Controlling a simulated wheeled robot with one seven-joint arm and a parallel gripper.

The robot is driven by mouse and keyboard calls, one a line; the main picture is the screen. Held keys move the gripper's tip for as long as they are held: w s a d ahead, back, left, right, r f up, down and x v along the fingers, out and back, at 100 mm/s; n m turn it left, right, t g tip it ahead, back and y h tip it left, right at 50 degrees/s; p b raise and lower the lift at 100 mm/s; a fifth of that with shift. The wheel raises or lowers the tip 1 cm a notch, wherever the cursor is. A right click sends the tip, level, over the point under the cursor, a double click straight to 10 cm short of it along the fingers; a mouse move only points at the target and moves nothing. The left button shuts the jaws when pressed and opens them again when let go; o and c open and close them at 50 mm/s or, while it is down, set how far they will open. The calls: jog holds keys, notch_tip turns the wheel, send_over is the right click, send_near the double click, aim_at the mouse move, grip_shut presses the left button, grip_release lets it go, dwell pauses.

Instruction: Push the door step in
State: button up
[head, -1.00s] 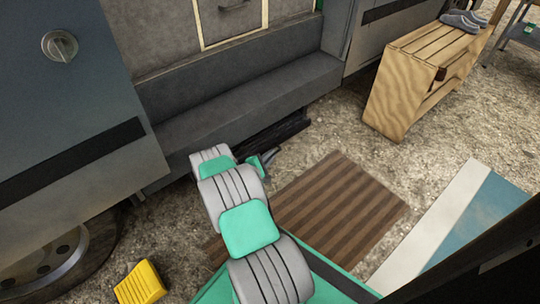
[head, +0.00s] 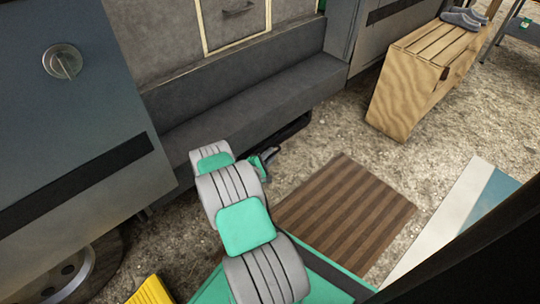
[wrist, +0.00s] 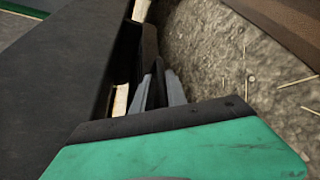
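The door step (head: 293,130) shows as a dark, low strip under the van's grey sill in the head view. Only its right part shows; my arm hides the rest. My gripper (head: 275,151) is low at the step's outer side, close to it; I cannot tell whether they touch. In the wrist view the grey fingers of my gripper (wrist: 160,76) point along a dark upright edge, with a dark surface on the left and gravel on the right. The fingers look close together with something dark between or behind them, so their opening is unclear.
The van's grey sill (head: 250,95) overhangs the step. A brown striped mat (head: 345,215) lies on gravel to the right. A wooden bench (head: 405,90) with grey shoes stands at the back right. A yellow block (head: 150,292) is at lower left.

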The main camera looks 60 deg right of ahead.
jog(key=shift+o, duration=0.6)
jog(key=shift+w+r, duration=0.15)
jog(key=shift+w, duration=0.1)
jog(key=shift+a+r+p, duration=0.1)
jog(key=shift+a+p, duration=0.2)
jog(key=shift+a, duration=0.1)
jog(key=p+v, duration=0.2)
jog(key=v, duration=0.5)
jog(key=shift+s, duration=0.15)
jog(key=shift+s, duration=0.1)
